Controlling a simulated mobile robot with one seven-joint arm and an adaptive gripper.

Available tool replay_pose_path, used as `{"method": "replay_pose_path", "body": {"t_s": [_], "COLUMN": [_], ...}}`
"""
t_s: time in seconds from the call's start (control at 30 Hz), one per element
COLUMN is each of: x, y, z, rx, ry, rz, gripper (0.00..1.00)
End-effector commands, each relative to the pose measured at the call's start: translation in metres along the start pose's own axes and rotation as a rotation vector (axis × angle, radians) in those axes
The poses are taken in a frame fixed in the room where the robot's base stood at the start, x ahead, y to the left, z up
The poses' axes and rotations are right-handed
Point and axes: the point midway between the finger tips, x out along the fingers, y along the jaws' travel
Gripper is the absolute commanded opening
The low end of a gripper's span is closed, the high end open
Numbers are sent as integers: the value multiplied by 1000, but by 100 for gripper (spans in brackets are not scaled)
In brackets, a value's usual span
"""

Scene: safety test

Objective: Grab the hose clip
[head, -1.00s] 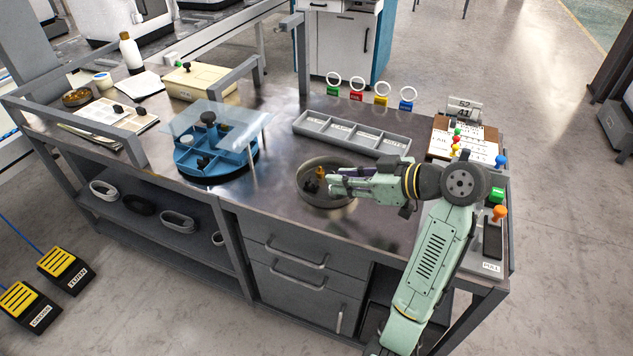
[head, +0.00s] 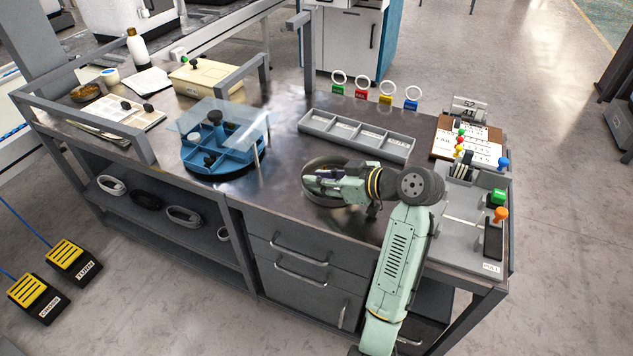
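My gripper (head: 312,181) is over the round dark dish (head: 312,203) on the bench, pointing left. The fingers are small and overlap the dish, so I cannot tell whether they are open or shut or hold anything. The inside of the dish is largely hidden by the gripper. I cannot make out a hose clip for certain in this view. Small dark parts also lie in the blue divided round tray (head: 232,168), under a clear cover (head: 195,122).
A grey compartment tray (head: 310,131) lies behind the gripper, with coloured ring-topped tags beyond it. A control panel (head: 465,222) with coloured knobs is at right. The clear cover and its posts stand left of the dish. Bare bench lies in front of the dish.

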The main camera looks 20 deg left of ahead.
Motion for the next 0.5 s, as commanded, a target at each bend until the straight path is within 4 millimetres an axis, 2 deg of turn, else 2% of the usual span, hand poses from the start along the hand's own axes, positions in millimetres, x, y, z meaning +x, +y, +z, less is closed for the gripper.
{"method": "replay_pose_path", "body": {"t_s": [0.23,0.5], "x": [0,-1], "y": [0,0], "z": [0,-2], "rx": [0,-1], "ry": [0,0], "rz": [0,0], "gripper": [5,5]}}
